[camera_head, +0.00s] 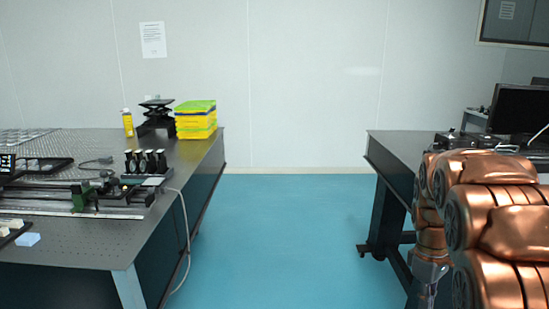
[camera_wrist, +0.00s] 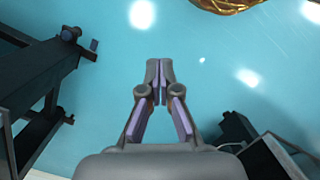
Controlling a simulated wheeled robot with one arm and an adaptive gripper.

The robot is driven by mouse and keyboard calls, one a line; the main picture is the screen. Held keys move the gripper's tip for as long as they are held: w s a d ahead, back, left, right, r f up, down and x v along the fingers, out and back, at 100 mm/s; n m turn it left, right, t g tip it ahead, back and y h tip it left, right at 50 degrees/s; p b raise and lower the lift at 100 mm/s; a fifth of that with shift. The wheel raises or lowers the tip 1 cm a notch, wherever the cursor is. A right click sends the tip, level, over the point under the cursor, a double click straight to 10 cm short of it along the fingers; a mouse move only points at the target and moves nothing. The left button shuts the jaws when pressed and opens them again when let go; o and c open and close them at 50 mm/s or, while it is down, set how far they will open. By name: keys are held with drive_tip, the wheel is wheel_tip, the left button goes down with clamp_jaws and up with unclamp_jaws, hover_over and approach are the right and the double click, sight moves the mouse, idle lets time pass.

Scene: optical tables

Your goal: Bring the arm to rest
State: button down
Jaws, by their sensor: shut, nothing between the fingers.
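My copper-coloured arm (camera_head: 490,215) is folded at the right of the head view, in front of the right table. My gripper (camera_wrist: 158,74) points at the blue floor in the wrist view. Its fingers are together at the tips with nothing between them. In the head view only a grey part low on the arm shows near the right table's leg, and the fingertips cannot be made out there.
The left optical table (camera_head: 95,232) carries a rail with optics, a yellow-green box stack (camera_head: 196,121) and a yellow bottle (camera_head: 128,123). The right table (camera_head: 400,146) holds a monitor (camera_head: 522,110). The blue floor (camera_head: 285,240) between the tables is clear. A cable hangs off the left table.

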drive_tip(key=s+a+r+m+p, duration=0.2)
drive_tip(key=s+a+r+p, duration=0.3)
drive_tip(key=s, duration=0.3)
drive_tip(key=s+a+r+m+p, duration=0.2)
drive_tip(key=s+a+r+p, duration=0.3)
drive_tip(key=s, duration=0.4)
drive_tip(key=s+a+r+m+p, duration=0.2)
drive_tip(key=s+a+r+p, duration=0.4)
drive_tip(key=s+r, duration=0.2)
drive_tip(key=shift+s+y+p, duration=0.3)
drive_tip(key=shift+s+p, duration=0.05)
drive_tip(key=shift+s, duration=0.15)
